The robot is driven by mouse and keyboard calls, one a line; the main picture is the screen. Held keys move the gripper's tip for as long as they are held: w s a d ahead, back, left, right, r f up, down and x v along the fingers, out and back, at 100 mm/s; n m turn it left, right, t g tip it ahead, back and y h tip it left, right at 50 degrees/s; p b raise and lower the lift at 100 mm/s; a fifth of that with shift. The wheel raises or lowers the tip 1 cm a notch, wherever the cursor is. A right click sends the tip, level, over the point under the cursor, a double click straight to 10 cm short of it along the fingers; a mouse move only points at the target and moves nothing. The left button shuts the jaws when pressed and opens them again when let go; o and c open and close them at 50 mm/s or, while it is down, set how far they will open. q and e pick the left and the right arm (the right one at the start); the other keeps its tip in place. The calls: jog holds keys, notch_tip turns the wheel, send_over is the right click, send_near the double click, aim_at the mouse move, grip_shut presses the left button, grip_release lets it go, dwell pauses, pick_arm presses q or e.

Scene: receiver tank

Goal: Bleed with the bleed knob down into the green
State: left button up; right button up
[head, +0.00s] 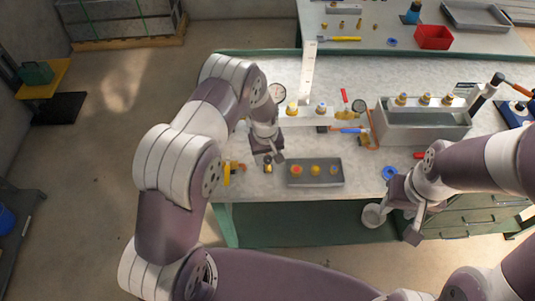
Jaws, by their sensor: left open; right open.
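A white fixture (306,119) on the bench carries a yellow-topped knob (292,108) and a blue-topped knob (321,107). I cannot tell which part is the bleed knob. A round white-faced gauge (278,92) stands at its left, close to my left arm; its needle and green band are too small to read. A dark-rimmed round dial (359,105) stands to the right. My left gripper (268,159) is open and points down, nearer the bench front than the knobs and apart from them. My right gripper (404,222) is open and empty by the bench's front edge.
A grey tray (318,184) with several coloured caps lies right of my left gripper. A grey box (425,133) with brass fittings stands at right. A tall white panel (308,70) rises behind the knobs.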

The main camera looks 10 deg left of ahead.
pick_arm(q)
jog(key=shift+w, duration=0.15)
jog(key=shift+w+f, duration=0.1)
jog(key=c, duration=1.1)
jog(key=shift+o, duration=0.2)
jog(key=shift+n, duration=0.4)
jog(key=shift+n+b, duration=0.45)
jog(key=shift+n, duration=0.55)
jog(key=n+b, duration=0.1)
jog(key=n, duration=0.2)
jog(key=shift+n, duration=0.4)
jog(key=n+b, duration=0.1)
jog(key=n, duration=0.4)
jog(key=shift+y, duration=0.3)
jog(key=shift+n, duration=0.4)
